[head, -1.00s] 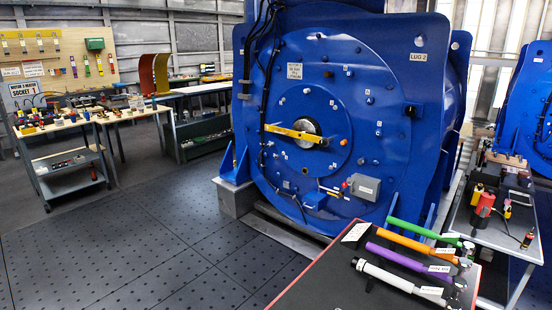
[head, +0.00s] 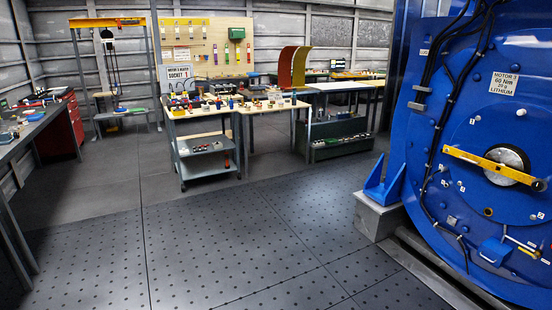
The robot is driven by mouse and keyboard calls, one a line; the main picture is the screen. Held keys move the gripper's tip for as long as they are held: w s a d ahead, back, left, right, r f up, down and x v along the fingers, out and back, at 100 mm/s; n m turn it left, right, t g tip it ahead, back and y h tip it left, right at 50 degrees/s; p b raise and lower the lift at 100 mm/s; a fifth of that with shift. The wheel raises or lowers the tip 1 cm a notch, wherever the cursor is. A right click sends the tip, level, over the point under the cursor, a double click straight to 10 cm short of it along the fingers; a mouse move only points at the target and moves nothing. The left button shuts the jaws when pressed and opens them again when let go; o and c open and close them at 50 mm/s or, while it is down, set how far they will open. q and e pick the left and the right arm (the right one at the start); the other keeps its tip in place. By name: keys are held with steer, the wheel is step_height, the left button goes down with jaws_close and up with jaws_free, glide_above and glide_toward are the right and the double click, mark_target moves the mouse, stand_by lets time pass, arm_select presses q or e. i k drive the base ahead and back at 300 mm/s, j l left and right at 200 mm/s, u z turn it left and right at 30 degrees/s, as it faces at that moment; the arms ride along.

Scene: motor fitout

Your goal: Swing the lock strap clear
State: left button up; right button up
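The big blue motor (head: 470,130) stands at the right edge of the head view, partly cut off. A yellow strap (head: 480,162) lies across its shaft hub (head: 507,164), slightly tilted down to the right; I take it to be the lock strap. Its right end reaches the picture edge. A placard on the motor (head: 504,84) reads Motor 2, 60 Nm, lithium. Neither of my grippers shows in the view.
A wheeled cart (head: 205,150) and a table (head: 262,107) with small parts stand in the middle back. A pegboard (head: 205,45) is behind them. A workbench (head: 30,130) and red drawers (head: 62,130) are at left. The dark perforated floor (head: 190,250) ahead is clear.

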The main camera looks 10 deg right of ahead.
mark_target(520, 177)
steer(key=i+z, duration=0.35)
steer(key=i, duration=0.15)
steer(key=i+j+z, duration=0.3)
steer(key=i, duration=0.2)
steer(key=i+j+z, duration=0.35)
steer(key=i, duration=0.15)
steer(key=i+l+z, duration=0.25)
steer(key=i+z, duration=0.65)
steer(key=i, duration=0.15)
steer(key=i+j+z, duration=0.1)
steer(key=i+z, duration=0.35)
steer(key=i, duration=0.1)
